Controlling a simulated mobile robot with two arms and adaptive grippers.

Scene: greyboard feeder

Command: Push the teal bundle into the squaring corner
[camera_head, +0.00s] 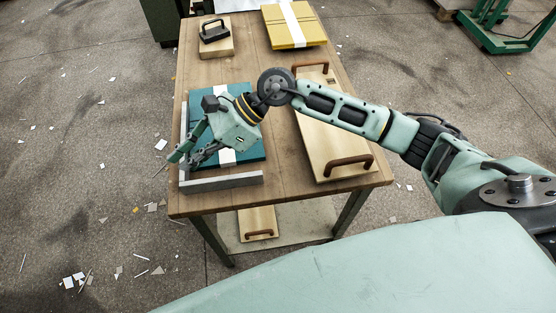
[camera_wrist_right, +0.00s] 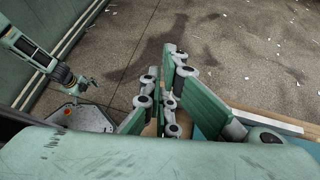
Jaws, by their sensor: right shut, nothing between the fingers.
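The teal bundle (camera_head: 253,147), with a white band across it, lies flat at the left of the wooden table. The squaring corner is a light grey front fence (camera_head: 225,182) and a left fence (camera_head: 184,112). The bundle is close to both; my arm hides much of its left side, so I cannot tell whether it touches. My right gripper (camera_head: 183,160) is shut and empty, reaching down over the bundle's front-left part near the corner. Its fingers also fill the middle of the right wrist view (camera_wrist_right: 165,98). What seems my left gripper (camera_wrist_right: 78,85) shows small there; its state is unclear.
A yellow bundle (camera_head: 285,34) lies at the back right. A board with brown handles (camera_head: 325,130) lies on the right, under my forearm. A wooden block with a black handle (camera_head: 214,45) stands at the back left. Another handled board (camera_head: 257,220) is on the lower shelf.

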